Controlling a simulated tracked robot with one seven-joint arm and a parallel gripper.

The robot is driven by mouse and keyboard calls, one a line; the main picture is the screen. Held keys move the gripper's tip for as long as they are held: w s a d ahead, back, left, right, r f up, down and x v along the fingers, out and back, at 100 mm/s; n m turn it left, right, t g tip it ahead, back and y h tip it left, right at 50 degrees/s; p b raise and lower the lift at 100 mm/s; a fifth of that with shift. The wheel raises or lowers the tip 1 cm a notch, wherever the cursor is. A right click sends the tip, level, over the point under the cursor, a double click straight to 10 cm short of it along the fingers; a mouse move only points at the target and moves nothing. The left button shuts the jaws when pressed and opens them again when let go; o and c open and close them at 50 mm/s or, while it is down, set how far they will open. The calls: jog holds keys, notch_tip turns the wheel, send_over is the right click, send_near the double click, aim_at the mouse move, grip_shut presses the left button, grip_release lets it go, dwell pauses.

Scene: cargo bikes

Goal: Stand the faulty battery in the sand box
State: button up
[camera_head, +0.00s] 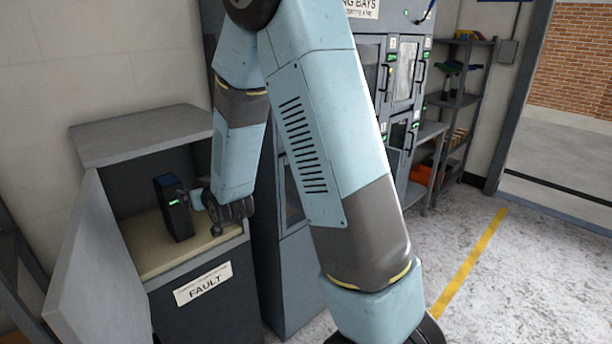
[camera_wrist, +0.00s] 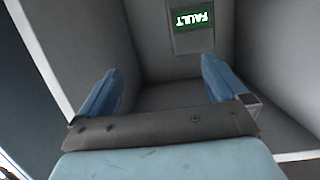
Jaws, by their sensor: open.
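The dark battery (camera_head: 176,208) stands upright on the tan sand inside the sand box (camera_head: 196,258), which bears a FAULT label on its front.
The box's grey door (camera_head: 98,270) hangs open at the left, and a grey top panel (camera_head: 140,135) covers the back. A tall cabinet of charging bays (camera_head: 400,80) stands right of the box. Shelves (camera_head: 462,100) stand farther right. The floor at right is clear.

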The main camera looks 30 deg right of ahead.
jog(key=s+d+r+m+g+h, duration=0.15)
jog(key=s+d+r+g, duration=0.25)
jog(key=s+d+r, duration=0.65)
jog(key=s+d+r+g, duration=0.1)
jog(key=s+r, duration=0.1)
jog(key=s, duration=0.6)
jog(key=s+d+r+g+h, duration=0.1)
jog(key=s+d+r+g, duration=0.1)
jog(key=s, duration=0.6)
jog(key=s+d+r+m+g+h, duration=0.1)
jog(key=s+d+r+g, duration=0.1)
jog(key=s, duration=0.6)
jog(key=shift+r, duration=0.25)
jog(key=shift+c, duration=0.4)
